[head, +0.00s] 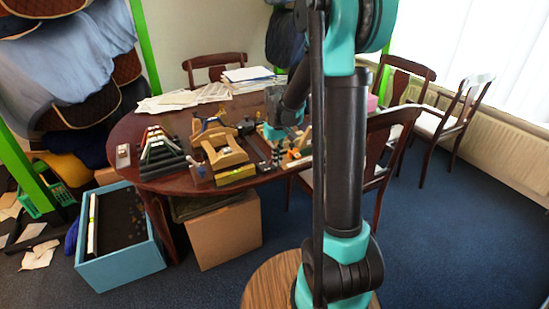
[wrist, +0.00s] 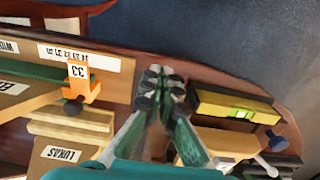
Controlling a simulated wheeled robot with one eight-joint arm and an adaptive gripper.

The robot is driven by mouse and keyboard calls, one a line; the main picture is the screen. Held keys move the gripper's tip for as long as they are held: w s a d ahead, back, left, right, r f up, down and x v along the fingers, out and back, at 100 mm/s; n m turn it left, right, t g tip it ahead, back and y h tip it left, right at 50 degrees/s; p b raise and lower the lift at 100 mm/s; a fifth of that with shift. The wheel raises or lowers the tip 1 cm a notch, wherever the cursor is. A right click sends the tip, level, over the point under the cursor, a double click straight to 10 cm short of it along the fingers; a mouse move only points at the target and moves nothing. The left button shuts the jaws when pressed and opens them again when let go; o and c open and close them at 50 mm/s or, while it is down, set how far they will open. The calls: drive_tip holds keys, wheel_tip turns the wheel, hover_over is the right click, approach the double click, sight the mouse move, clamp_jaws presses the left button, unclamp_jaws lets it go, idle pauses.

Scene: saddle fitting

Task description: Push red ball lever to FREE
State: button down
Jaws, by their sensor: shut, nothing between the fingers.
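My gripper (wrist: 161,90) shows in the wrist view with its two fingers together and nothing between them. It points down over the dark wooden tabletop (wrist: 195,78), between a labelled wooden board on the left and a yellow-topped block on the right. I cannot make out a red ball lever or a FREE mark in either view. An orange piece (wrist: 82,82) with a 33 tag and a dark knob stands on the board, left of my fingers. In the head view my arm hides part of the table's right side.
The yellow-topped block (wrist: 235,108) with a level vial lies close right of my fingers; a blue knob (wrist: 277,142) is beyond it. A wooden fixture (head: 220,150) and a dark stepped rack (head: 161,155) stand on the table. Chairs (head: 465,115) are around it.

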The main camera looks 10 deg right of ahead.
drive_tip(key=shift+w+a, duration=0.1)
drive_tip(key=shift+w, duration=0.25)
drive_tip(key=shift+w+a, duration=0.1)
drive_tip(key=shift+w, duration=0.25)
drive_tip(key=shift+w+a, duration=0.25)
drive_tip(key=shift+w, duration=0.35)
drive_tip(key=shift+w+a, duration=0.1)
drive_tip(key=shift+w, duration=0.25)
drive_tip(key=shift+w+a, duration=0.15)
drive_tip(key=shift+w, duration=0.25)
drive_tip(key=shift+s, duration=0.15)
drive_tip(key=shift+s+d, duration=0.25)
drive_tip(key=shift+s, duration=0.2)
drive_tip(key=shift+r, duration=3.55)
